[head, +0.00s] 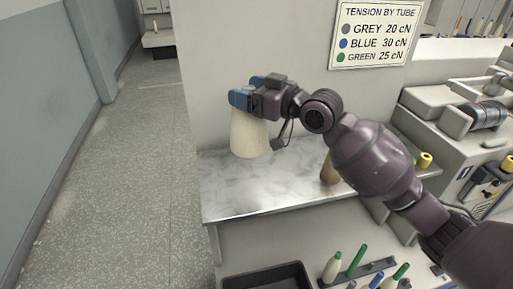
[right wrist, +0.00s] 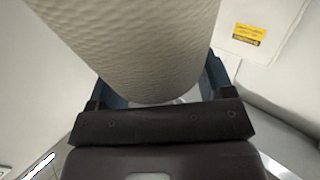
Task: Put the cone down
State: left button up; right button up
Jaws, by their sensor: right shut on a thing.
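A cream-coloured yarn cone (head: 248,136) hangs upright from my right gripper (head: 250,97) in the head view. It is over the left end of a shelf (head: 230,196) with a marbled grey top. The gripper's blue fingers are shut around the cone's upper part. I cannot tell whether the cone's base touches the shelf. In the right wrist view the cone (right wrist: 140,45) fills the space between the two fingers. My left gripper is not in view.
A brown object (head: 329,170) stands on the shelf, partly behind my right arm. A dark tray (head: 268,277) and a rack with several bobbins (head: 357,260) are below. A tension sign (head: 373,34) hangs on the wall. The front left of the shelf is clear.

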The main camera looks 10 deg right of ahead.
jog(key=b, duration=0.2)
send_over(261, 147)
jog(key=x, duration=0.3)
notch_tip(261, 147, down, 9)
jog(key=shift+s+a+f, duration=0.1)
jog(key=shift+a+f, duration=0.05)
jog(key=shift+f, duration=0.05)
notch_tip(261, 147, down, 5)
jog(key=shift+r+b, duration=0.1)
jog(key=shift+b, duration=0.3)
jog(key=shift+f, duration=0.4)
jog(key=shift+f, duration=0.1)
jog(key=o, duration=1.4)
